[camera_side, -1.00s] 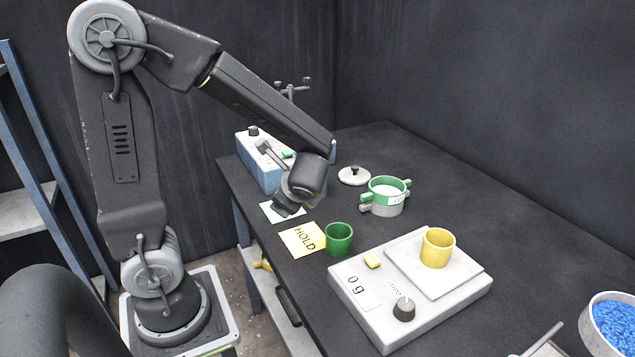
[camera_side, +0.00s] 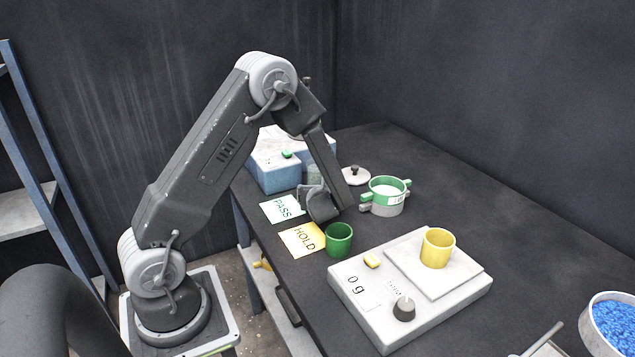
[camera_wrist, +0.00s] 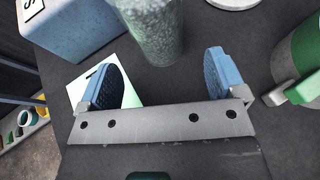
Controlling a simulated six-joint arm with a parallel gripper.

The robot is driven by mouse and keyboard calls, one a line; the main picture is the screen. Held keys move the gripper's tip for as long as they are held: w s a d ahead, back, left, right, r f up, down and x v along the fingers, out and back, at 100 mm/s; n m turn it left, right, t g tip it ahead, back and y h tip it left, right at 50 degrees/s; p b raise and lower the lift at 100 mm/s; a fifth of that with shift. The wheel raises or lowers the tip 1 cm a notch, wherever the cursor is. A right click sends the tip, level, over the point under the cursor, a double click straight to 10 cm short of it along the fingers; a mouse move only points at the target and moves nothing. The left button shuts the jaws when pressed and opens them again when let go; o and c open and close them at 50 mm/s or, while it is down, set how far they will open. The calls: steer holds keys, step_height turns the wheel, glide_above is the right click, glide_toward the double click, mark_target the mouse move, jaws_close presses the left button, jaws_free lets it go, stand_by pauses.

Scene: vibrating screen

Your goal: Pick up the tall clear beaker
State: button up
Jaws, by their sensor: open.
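The tall clear beaker (camera_wrist: 154,28) stands at the top of the wrist view as a speckled, grey-green see-through cylinder; its top is cut off by the frame edge. In the side view only a small pale part of it (camera_side: 313,174) shows behind my arm. My gripper (camera_wrist: 163,78) is open and empty, its two blue-grey fingers spread wide. The beaker is ahead of the fingers, in line with the gap between them, and not gripped. In the side view my gripper (camera_side: 318,204) is low over the bench beside the PASS card; its fingertips are hidden there.
The blue machine (camera_side: 274,175) stands to the left. The green-ringed sieve (camera_side: 386,205) and a round lid (camera_side: 354,176) are to the right. The PASS card (camera_side: 282,209), HOLD card (camera_side: 301,240), green cup (camera_side: 339,241) and scale (camera_side: 360,307) with yellow cup (camera_side: 437,250) lie nearer.

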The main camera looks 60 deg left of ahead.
steer(key=shift+x, duration=3.15)
steer(key=shift+a+r, duration=0.1)
steer(key=shift+r, duration=0.05)
steer(key=c, duration=1.1)
steer(key=shift+r, duration=0.1)
step_height(320, 180, up, 10)
steer(key=d, duration=0.1)
steer(key=w+d+r+m+t+h, duration=0.2)
steer(key=d+m+t+h, duration=0.2)
steer(key=d, duration=1.1)
steer(key=w+d+r+m+t+h, duration=0.1)
steer(key=w+d+m+t+h, duration=0.2)
steer(key=d, duration=1.1)
steer(key=m+h, duration=0.3)
steer(key=m, duration=0.2)
steer(key=shift+w+d+r+m+t+h, duration=0.2)
steer(key=shift+d+r+m+t+h, duration=0.1)
steer(key=shift+d+r+t+h, duration=0.1)
